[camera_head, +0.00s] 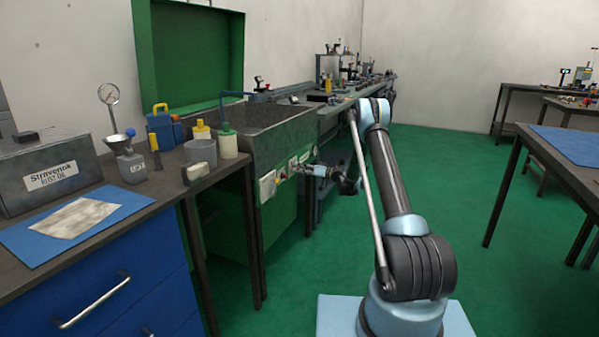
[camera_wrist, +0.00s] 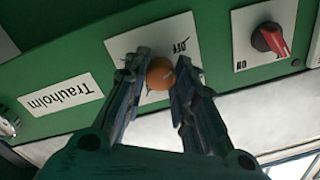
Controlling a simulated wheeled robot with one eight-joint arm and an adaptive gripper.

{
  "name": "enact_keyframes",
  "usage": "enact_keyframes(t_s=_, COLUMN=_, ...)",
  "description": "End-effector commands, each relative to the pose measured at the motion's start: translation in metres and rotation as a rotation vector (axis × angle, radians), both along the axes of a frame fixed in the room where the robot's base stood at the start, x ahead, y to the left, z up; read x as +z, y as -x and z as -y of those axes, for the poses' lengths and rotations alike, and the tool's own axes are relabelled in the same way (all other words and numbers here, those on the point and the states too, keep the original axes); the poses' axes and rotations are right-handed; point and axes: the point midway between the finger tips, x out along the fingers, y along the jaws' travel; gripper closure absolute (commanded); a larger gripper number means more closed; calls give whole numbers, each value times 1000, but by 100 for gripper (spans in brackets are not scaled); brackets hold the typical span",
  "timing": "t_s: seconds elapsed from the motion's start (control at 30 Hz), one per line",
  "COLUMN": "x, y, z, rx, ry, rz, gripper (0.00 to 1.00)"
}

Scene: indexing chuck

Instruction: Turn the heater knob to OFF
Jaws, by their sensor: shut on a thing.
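In the wrist view an orange round knob (camera_wrist: 160,74) sits on a white plate (camera_wrist: 130,42) on the green panel. The plate carries a marking that looks like "OFF", upside down and partly covered. My gripper (camera_wrist: 161,78) is shut on the orange knob, one finger on each side of it. The fingers hide the lower part of the plate, and no pointer mark shows on the knob. In the head view my gripper (camera_head: 306,169) is at the front panel of the green sink unit (camera_head: 272,225), and the knob cannot be made out there.
A red and black switch (camera_wrist: 270,39) on its own plate marked "ON" is right of the knob in the wrist view. A "Trauholm" label (camera_wrist: 60,95) is to the left. A grey sink basin (camera_head: 275,130) is above the panel. The green floor (camera_head: 480,265) at right is clear.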

Motion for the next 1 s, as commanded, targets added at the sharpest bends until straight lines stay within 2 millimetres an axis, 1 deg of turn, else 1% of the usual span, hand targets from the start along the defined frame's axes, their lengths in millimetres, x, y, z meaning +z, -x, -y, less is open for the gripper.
enact_keyframes(t_s=0.03, x=-1, y=-2, z=3, rx=-5, ry=15, rz=34, gripper=99)
enact_keyframes(t_s=0.2, x=-1, y=-2, z=3, rx=-7, ry=53, rz=140, gripper=99)
enact_keyframes(t_s=0.43, x=0, y=-3, z=3, rx=-7, ry=87, rz=232, gripper=99)
enact_keyframes(t_s=0.63, x=0, y=-3, z=3, rx=-8, ry=99, rz=267, gripper=99)
enact_keyframes(t_s=1.0, x=0, y=-4, z=3, rx=-10, ry=101, rz=273, gripper=99)
